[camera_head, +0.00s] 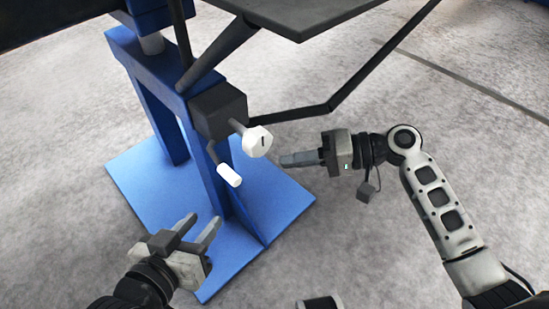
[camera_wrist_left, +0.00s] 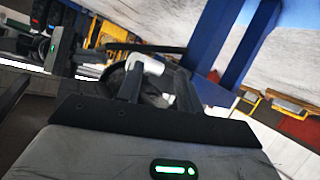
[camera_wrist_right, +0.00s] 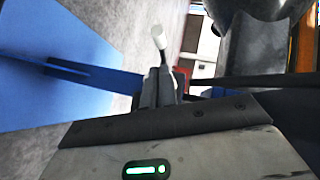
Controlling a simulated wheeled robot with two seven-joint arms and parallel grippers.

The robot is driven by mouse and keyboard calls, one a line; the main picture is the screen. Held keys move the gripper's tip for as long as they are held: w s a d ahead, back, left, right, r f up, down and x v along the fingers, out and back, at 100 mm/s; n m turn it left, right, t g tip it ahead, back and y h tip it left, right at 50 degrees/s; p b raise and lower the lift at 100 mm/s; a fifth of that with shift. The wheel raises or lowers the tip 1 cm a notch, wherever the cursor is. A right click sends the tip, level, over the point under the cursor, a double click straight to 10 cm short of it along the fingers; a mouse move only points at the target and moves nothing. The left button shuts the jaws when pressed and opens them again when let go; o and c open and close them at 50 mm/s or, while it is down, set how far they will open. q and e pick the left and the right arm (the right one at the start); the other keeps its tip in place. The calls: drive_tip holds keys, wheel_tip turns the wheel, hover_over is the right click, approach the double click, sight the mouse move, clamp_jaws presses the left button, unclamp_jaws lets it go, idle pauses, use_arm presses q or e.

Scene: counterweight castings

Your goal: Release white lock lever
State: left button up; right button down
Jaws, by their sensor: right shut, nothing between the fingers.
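The white lock lever (camera_head: 229,175) is a white cylindrical grip on a thin dark rod hanging from a black box (camera_head: 219,109) on the blue stand. A white faceted knob (camera_head: 257,141) sticks out of the same box above it. My right gripper (camera_head: 283,160) is shut and empty, just right of the knob and apart from the lever. In the right wrist view a white grip (camera_wrist_right: 159,37) on a rod shows beyond its closed fingers. My left gripper (camera_head: 203,219) is open, below and left of the lever. A white part (camera_wrist_left: 147,64) shows near its fingers; I cannot tell which one.
The blue stand (camera_head: 182,110) rises from a blue base plate (camera_head: 150,190) on a grey floor. A dark flat platform (camera_head: 300,12) overhangs at the top. A dark bent bar (camera_head: 372,65) runs from the stand to the upper right.

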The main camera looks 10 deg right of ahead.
drive_tip(key=b, duration=0.2)
approach(229, 175)
drive_tip(key=w+a+f, duration=0.2)
drive_tip(key=w+a, duration=0.1)
drive_tip(key=a, duration=0.1)
use_arm(q)
drive_tip(key=shift+d+r+t+h, duration=0.25)
drive_tip(key=shift+r+t+h, duration=0.15)
drive_tip(key=shift+r, duration=0.35)
use_arm(e)
drive_tip(key=shift+a+f, duration=0.1)
drive_tip(key=shift+a, duration=0.45)
use_arm(q)
drive_tip(key=shift+s+p, duration=0.1)
drive_tip(key=shift+p, duration=0.3)
